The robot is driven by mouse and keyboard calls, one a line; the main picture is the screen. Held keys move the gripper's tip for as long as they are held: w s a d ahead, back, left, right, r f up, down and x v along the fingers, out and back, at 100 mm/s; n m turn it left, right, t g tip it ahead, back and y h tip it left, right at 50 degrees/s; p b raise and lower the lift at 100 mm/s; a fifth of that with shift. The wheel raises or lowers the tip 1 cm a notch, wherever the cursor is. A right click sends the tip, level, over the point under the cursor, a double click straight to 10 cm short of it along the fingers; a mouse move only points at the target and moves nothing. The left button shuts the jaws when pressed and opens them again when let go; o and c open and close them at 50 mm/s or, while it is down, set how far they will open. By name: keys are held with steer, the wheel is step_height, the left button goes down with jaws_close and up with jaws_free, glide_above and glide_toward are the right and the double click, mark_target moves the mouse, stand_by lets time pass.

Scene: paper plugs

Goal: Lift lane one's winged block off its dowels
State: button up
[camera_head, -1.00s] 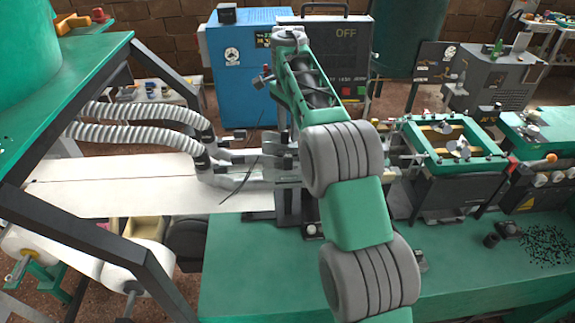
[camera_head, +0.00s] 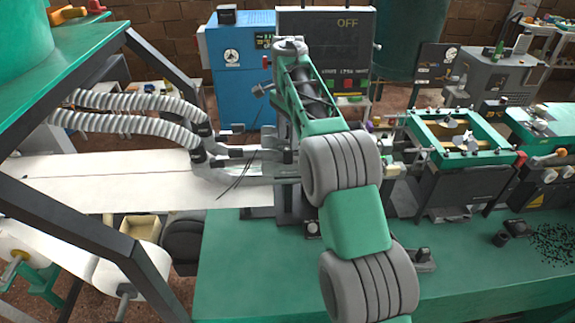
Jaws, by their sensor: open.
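My arm (camera_head: 356,222) rises through the middle of the view, with green links and grey ribbed joint covers. Its gripper cannot be made out; the arm's far end is hidden behind its own links and the machinery. To the right, a green rectangular frame (camera_head: 514,157) stands on a dark machine body. Two small grey wing-shaped pieces sit inside it, one at the back (camera_head: 448,123) and one nearer the right (camera_head: 466,142). I cannot tell which, if either, is lane one's winged block. No dowels can be made out.
A green bench top (camera_head: 270,285) fills the front, with a small black cup (camera_head: 516,229) and dark granules (camera_head: 560,243) at right. Ribbed hoses (camera_head: 130,124) and a white paper web (camera_head: 100,182) lie left.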

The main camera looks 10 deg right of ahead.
mark_target(288, 149)
steer(key=shift+f+b, duration=1.85)
steer(key=shift+f, duration=0.15)
jaws_close()
stand_by(0.4)
